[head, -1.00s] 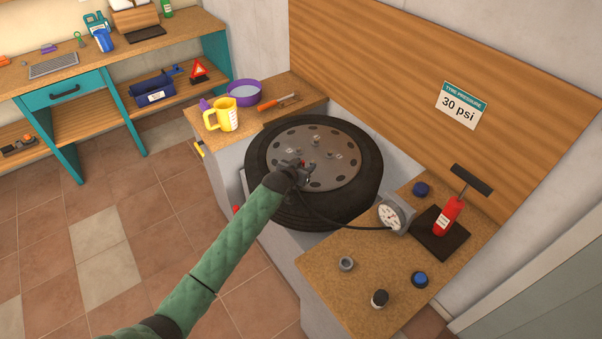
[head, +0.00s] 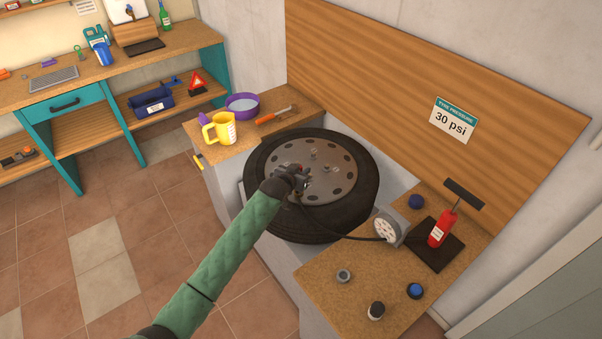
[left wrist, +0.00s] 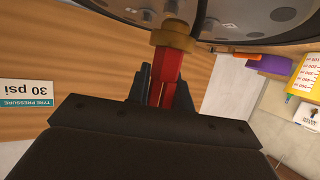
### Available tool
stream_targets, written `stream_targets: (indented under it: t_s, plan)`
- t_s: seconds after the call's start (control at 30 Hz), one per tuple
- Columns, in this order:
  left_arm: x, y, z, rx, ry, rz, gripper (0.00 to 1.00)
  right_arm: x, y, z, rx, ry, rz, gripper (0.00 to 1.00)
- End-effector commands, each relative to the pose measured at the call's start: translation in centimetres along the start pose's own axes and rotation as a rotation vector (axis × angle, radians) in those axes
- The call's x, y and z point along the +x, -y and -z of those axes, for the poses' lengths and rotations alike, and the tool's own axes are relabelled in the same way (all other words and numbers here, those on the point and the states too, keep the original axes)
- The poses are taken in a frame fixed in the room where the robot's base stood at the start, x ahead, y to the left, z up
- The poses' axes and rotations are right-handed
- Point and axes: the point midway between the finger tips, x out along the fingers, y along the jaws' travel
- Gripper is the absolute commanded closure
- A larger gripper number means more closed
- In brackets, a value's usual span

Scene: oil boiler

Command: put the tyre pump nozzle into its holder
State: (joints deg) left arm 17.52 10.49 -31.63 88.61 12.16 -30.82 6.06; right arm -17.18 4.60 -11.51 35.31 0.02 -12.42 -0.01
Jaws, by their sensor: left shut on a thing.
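The tyre pump nozzle (left wrist: 172,70) is red with a brass collar in the left wrist view. My left gripper (left wrist: 165,85) is shut on it, with a dark finger on each side. In the head view my left gripper (head: 300,182) is over the near left part of the wheel face, and the nozzle is mostly hidden by it. A black hose (head: 330,234) runs from the gripper to the pressure gauge (head: 388,229) by the red pump (head: 440,230). A small grey ring (head: 343,275), possibly the holder, stands on the bench. My right gripper is out of view.
The tyre (head: 355,215) lies flat in a recess between two bench tops. A blue cap (head: 415,290), a dark cap (head: 376,310) and another blue cap (head: 416,201) are on the right bench top (head: 335,305). A yellow jug (head: 221,130) and purple bowl (head: 243,105) stand behind left.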

Motion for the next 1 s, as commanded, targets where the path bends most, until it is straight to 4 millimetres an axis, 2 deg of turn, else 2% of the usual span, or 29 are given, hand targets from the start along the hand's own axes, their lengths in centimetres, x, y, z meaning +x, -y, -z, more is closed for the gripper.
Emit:
stream_targets:
  t_s: [0.03, 0.07, 0.3, 0.5, 0.7, 1.0]
  plan:
    - [-0.7, -1.8, 1.1, -0.005, 0.001, -0.007, 1.0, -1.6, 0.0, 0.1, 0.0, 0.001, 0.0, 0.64]
    - [-1.0, -2.3, 1.4, -0.005, 0.0, -0.006, 1.0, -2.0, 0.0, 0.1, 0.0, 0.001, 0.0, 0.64]
    - [-2.7, -7.0, 3.0, -0.004, -0.002, -0.005, 1.0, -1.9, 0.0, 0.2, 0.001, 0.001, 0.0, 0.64]
    - [-3.9, -9.8, 4.4, -0.004, 0.0, -0.004, 1.0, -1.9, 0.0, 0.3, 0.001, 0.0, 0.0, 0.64]
    - [-4.4, -11.1, 5.1, -0.003, -0.001, -0.003, 1.0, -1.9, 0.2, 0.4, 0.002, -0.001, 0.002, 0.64]
    - [-4.6, -11.3, 5.2, -0.002, 0.0, -0.003, 1.0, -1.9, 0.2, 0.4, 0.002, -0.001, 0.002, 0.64]
